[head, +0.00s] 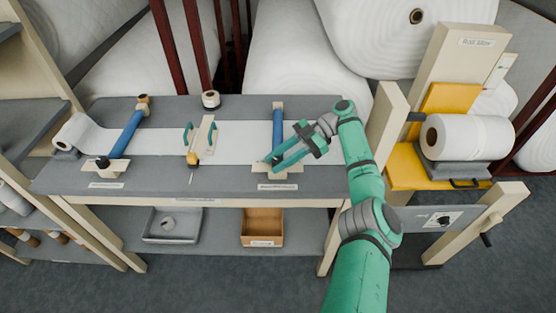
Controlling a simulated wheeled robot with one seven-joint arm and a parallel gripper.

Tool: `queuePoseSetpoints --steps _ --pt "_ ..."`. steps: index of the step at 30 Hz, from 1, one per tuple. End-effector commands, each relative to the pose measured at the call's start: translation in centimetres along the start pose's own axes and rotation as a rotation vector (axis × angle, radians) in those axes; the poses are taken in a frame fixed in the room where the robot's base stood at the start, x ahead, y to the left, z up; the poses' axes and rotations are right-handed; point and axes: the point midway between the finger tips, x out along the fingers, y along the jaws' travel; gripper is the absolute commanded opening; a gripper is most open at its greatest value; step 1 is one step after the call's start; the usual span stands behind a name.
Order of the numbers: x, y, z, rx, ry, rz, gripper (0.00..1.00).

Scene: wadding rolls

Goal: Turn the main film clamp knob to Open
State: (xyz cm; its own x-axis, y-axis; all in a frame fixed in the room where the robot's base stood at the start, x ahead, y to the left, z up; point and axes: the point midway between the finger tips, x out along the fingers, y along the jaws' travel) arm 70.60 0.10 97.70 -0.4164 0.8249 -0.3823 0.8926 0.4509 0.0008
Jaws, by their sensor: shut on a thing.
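My gripper (270,162) reaches down from the right to the front end of the right-hand blue roller (278,125) on the grey bench. Its green fingers are shut on a small dark knob, mostly hidden between them, above a cream plate (292,169). A label lies in front of it, too small to read, so I cannot confirm it is the main film clamp knob or read its setting. A similar black knob (102,162) stands at the front end of the left blue roller (127,133).
White film (232,130) runs across the bench. A small roll (210,99) sits behind. A cream post (385,127) and yellow stand (405,165) are to the right. Large white rolls fill the back.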

Motion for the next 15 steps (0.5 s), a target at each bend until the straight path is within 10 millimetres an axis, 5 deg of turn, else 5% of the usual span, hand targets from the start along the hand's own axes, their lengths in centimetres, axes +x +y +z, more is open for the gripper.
queuePoseSetpoints --steps 15 --pt "0.28 -0.09 0.13 -0.019 0.000 -0.061 0.08"
